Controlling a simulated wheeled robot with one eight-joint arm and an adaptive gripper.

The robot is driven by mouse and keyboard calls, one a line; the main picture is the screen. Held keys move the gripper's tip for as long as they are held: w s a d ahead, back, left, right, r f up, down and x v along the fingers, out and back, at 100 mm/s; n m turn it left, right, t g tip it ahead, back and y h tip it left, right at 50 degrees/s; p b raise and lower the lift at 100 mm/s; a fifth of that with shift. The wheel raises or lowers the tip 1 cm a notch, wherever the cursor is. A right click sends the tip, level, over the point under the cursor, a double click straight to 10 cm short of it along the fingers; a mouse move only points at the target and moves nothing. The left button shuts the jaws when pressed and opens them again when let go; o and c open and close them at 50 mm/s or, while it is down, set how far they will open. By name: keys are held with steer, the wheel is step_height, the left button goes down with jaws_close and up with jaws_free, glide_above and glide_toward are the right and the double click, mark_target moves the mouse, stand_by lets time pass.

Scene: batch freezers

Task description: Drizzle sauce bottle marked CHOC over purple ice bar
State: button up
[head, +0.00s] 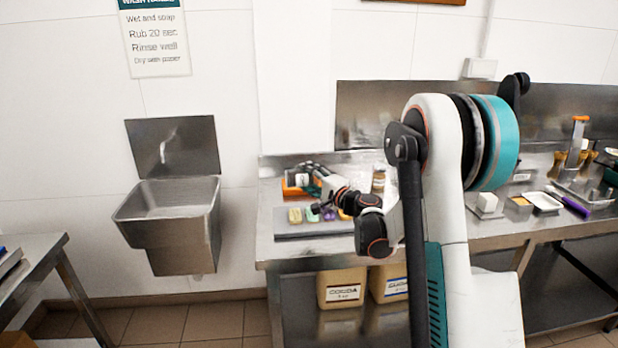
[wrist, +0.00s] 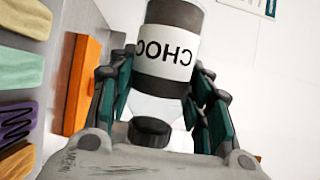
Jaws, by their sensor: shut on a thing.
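My gripper (wrist: 160,100) is shut on the sauce bottle (wrist: 172,48), with its fingers on both sides of it. The bottle has a dark band, a white label reading CHOC, upside down in the wrist view, and a black cap (wrist: 149,131). In the head view my gripper (head: 309,183) is over the back left of the left counter. The purple ice bar (wrist: 14,124) carries dark zigzag lines and is cut by the left edge of the wrist view. In the head view the purple bar (head: 329,215) lies in a row on a grey tray (head: 310,231).
Yellow (wrist: 20,14), green (wrist: 18,70) and orange-brown (wrist: 15,160) bars lie beside the purple one. An orange block or holder (wrist: 83,85) stands behind the row. A sink (head: 172,212) is left of the counter. A jar (head: 378,181) stands right of my gripper.

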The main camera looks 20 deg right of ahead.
steer(key=shift+r+n, duration=0.2)
steer(key=shift+n, duration=0.2)
steer(key=shift+r+n+g+h+p, duration=0.4)
steer(key=shift+r+n+g+p, duration=0.3)
steer(key=shift+r+n+p, duration=0.8)
steer(key=shift+n+p, duration=0.35)
steer(key=shift+n, duration=0.05)
steer(key=shift+r+n+g+h+p, duration=0.75)
steer(key=shift+r+n+p, duration=0.5)
steer(key=shift+n, duration=0.25)
steer(key=shift+n, duration=0.3)
